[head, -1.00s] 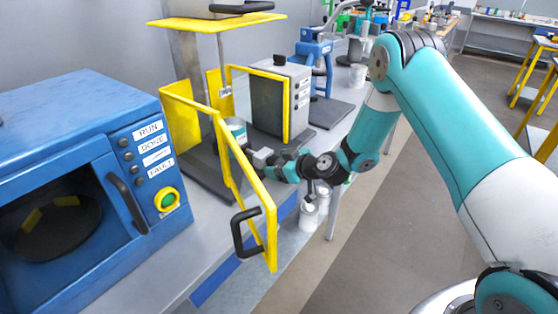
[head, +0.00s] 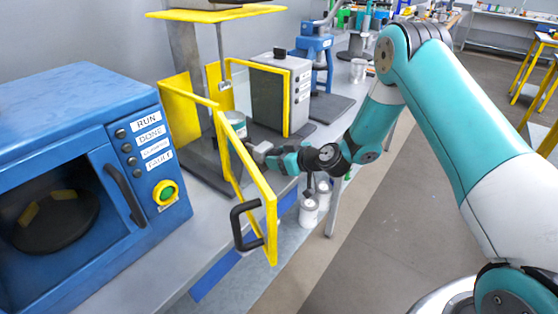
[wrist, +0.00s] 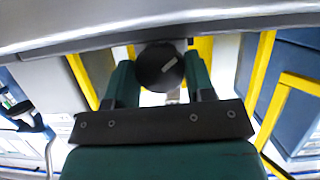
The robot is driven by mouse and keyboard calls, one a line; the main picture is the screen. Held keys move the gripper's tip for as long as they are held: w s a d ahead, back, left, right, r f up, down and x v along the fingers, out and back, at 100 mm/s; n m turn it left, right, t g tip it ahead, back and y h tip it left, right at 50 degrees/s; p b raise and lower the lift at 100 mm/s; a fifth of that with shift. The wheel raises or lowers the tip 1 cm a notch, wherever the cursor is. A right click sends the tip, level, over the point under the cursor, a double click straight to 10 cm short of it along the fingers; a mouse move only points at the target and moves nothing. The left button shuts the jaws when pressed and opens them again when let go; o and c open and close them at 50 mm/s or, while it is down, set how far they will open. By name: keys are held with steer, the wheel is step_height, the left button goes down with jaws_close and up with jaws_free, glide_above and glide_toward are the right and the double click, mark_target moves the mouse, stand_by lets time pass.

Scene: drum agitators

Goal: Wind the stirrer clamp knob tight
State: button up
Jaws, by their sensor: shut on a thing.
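The clamp knob (wrist: 160,66) is a dark round knob with a pale line mark on its face, seen in the wrist view. My gripper (wrist: 160,78) has its two teal fingers on either side of the knob and is shut on it. In the head view, my gripper (head: 258,152) is beside the stirrer, just behind the open yellow guard door (head: 262,190), and the knob is hidden there. A pale can (head: 236,124) stands in the stirrer, partly hidden by the door frame. The stirrer shaft (head: 221,55) comes down above the can.
A blue oven-like machine (head: 85,120) with a RUN/DONE/FAULT panel stands at the left. The yellow guard frame is close around my wrist. A grey box unit (head: 300,95) and a blue stand (head: 315,50) are behind. White cans (head: 308,210) sit below the bench edge.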

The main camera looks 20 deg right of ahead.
steer(key=m+y+b, duration=0.1)
steer(key=b, duration=0.1)
steer(key=m+g+y+b, duration=0.1)
steer(key=m+b, duration=0.1)
steer(key=shift+w+d+f, duration=0.1)
steer(key=shift+d+f, duration=0.05)
steer(key=shift+f, duration=0.05)
steer(key=shift+r+m+g+y+b, duration=0.1)
steer(key=shift+m+g+y+b, duration=0.3)
steer(key=shift+m+y+b, duration=0.55)
steer(key=shift+r+m, duration=0.1)
steer(key=shift+m, duration=0.35)
steer(key=o, duration=0.9)
steer(key=shift+h, duration=0.25)
